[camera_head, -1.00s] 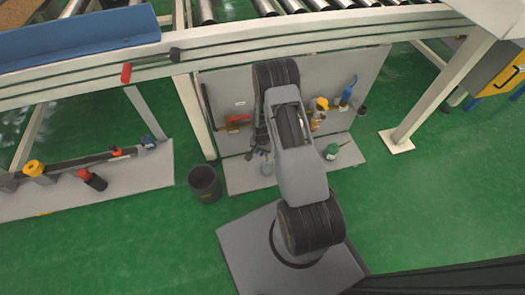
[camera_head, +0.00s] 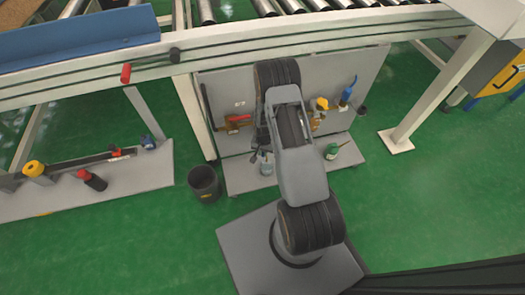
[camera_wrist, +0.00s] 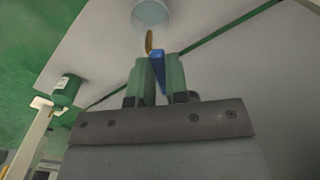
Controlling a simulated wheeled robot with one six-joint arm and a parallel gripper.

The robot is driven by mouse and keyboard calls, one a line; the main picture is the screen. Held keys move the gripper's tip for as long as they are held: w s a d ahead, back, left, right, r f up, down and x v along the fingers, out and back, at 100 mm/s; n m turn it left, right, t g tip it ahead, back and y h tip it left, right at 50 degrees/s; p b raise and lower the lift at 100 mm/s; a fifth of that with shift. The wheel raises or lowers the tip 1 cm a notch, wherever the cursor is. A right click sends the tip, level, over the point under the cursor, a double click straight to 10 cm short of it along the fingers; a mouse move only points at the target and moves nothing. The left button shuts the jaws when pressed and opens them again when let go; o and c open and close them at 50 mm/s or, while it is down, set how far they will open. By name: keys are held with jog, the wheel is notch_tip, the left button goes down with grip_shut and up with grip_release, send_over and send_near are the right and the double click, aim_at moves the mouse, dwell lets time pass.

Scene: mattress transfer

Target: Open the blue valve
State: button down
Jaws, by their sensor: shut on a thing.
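My gripper (camera_wrist: 160,62) shows in the wrist view with its two green fingers closed around a thin blue handle (camera_wrist: 158,78), which looks like the blue valve's lever. A small tan, brass-like piece (camera_wrist: 149,42) stands just beyond the fingertips. In the head view my arm covers the middle of the grey panel (camera_head: 225,90), and the gripper is mostly hidden behind it. How far the handle is turned cannot be told. Another blue-topped fitting (camera_head: 346,94) stands at the panel's right side.
A red-handled valve (camera_head: 238,119) and a yellow-topped one (camera_head: 321,104) flank my arm. A green bottle (camera_head: 332,152) and a pale bottle (camera_head: 265,168) stand on the panel's base. A dark bin (camera_head: 204,184) is to the left. A conveyor frame (camera_head: 240,45) runs above.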

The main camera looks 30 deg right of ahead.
jog(key=n, duration=0.1)
jog(key=d+n, duration=0.1)
jog(key=n, duration=0.3)
jog(key=shift+s+d, duration=0.3)
jog(key=shift+s, duration=0.05)
jog(key=shift+n, duration=0.4)
jog(key=c, duration=1.1)
grip_release()
notch_tip(320, 180, up, 14)
jog(key=p, duration=0.5)
jog(key=shift+f, duration=0.1)
